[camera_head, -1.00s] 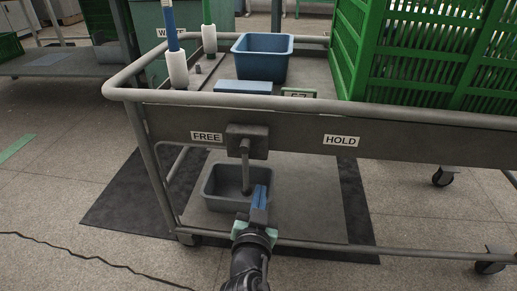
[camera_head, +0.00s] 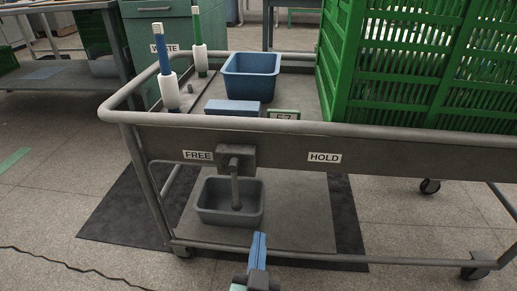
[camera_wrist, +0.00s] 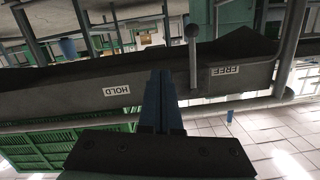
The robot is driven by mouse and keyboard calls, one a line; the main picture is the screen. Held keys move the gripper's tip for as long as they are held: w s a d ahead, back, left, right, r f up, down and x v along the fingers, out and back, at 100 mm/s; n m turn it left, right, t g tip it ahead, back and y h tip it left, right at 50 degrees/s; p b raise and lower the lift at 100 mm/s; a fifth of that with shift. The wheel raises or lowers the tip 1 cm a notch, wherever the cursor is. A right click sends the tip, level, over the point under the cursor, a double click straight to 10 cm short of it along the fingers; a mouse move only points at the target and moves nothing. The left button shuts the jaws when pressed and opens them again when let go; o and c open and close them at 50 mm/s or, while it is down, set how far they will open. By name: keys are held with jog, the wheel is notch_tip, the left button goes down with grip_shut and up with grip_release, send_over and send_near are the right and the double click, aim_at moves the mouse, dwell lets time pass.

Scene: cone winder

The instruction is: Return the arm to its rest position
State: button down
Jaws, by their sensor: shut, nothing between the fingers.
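My gripper (camera_head: 258,251) shows at the bottom of the head view, its blue fingers shut with nothing between them. It is in front of the cart, apart from it, below the lever. In the wrist view the shut fingers (camera_wrist: 162,103) point toward the cart's front panel, which appears upside down. The lever (camera_head: 236,180) hangs down from its dark block between the FREE label (camera_head: 198,155) and the HOLD label (camera_head: 324,158). The lever also shows in the wrist view (camera_wrist: 192,60).
The grey cart's rail (camera_head: 300,126) crosses the view. A blue bin (camera_head: 250,76), two white-based posts and a green crate (camera_head: 420,70) stand on top. A grey bin (camera_head: 229,203) sits on the lower shelf. Open floor lies in front.

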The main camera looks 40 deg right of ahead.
dwell(0.4)
jog(key=w+a+r+n+t+y+p, duration=0.1)
jog(key=w+a+r+n+t+p, duration=0.2)
jog(key=r, duration=1.1)
jog(key=w+a+r+t+y+p, duration=0.2)
jog(key=w+a+r+t+p, duration=0.25)
jog(key=r, duration=0.95)
jog(key=w+a+r+n+t+y+p, duration=0.1)
jog(key=w+a+r+n+t+p, duration=0.3)
jog(key=r, duration=1)
jog(key=s+a+r+n+t+y+p, duration=0.25)
jog(key=a+r, duration=0.25)
jog(key=r, duration=0.5)
jog(key=s+a+r+n+t+y+p, duration=0.1)
jog(key=s+a+r+y+p, duration=0.25)
jog(key=r, duration=0.55)
jog(key=s+a+r+n+t+y+p, duration=0.2)
jog(key=s+a+r+p, duration=0.3)
jog(key=r, duration=0.5)
notch_tip(320, 180, up, 37)
jog(key=w+a+p, duration=0.1)
jog(key=p, duration=3.4)
jog(key=shift+y+p, duration=0.3)
jog(key=shift+y, duration=0.1)
jog(key=shift+d, duration=0.15)
